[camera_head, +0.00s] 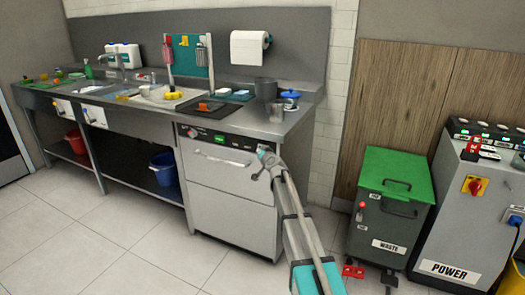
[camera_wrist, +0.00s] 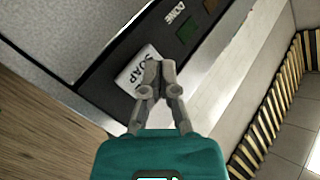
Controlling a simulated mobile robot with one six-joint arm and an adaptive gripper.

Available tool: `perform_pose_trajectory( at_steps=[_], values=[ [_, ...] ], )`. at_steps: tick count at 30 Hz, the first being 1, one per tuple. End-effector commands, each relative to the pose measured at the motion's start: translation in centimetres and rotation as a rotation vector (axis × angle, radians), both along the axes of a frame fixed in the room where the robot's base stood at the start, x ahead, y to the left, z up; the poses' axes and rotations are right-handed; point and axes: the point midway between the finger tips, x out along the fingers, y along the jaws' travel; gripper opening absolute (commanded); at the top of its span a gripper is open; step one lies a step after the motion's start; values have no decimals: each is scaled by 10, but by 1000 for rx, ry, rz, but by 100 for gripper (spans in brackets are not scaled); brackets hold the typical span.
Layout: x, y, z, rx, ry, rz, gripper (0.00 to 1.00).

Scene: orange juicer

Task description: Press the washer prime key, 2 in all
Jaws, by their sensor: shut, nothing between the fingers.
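The washer (camera_head: 230,190) is a steel front-loading machine under the right end of the counter, with a dark control strip (camera_head: 215,139) along its top. My gripper (camera_head: 262,153) is shut and empty at the right end of that strip. In the wrist view, my gripper's fingertips (camera_wrist: 158,68) lie over the right edge of a white SOAP label (camera_wrist: 133,72) on the dark panel. A dark green square (camera_wrist: 188,34) and the word DONE (camera_wrist: 174,14) show further along. No key marked prime is readable; the fingers may hide it. I cannot tell whether the fingertips touch the panel.
A green-lidded waste bin (camera_head: 392,176) and a grey power cabinet (camera_head: 450,215) stand to the right. The tiled floor (camera_head: 150,250) in front is clear.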

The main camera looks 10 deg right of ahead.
Motion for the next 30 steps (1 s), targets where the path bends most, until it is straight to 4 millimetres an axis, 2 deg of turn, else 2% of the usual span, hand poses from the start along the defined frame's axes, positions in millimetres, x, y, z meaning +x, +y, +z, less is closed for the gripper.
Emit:
perform_pose_trajectory(
  at_steps=[10, 30],
  values=[
    [-3, 3, 0, -1, 0, 0, 0],
    [-39, 28, 0, -1, 0, 0, 0]
  ],
)
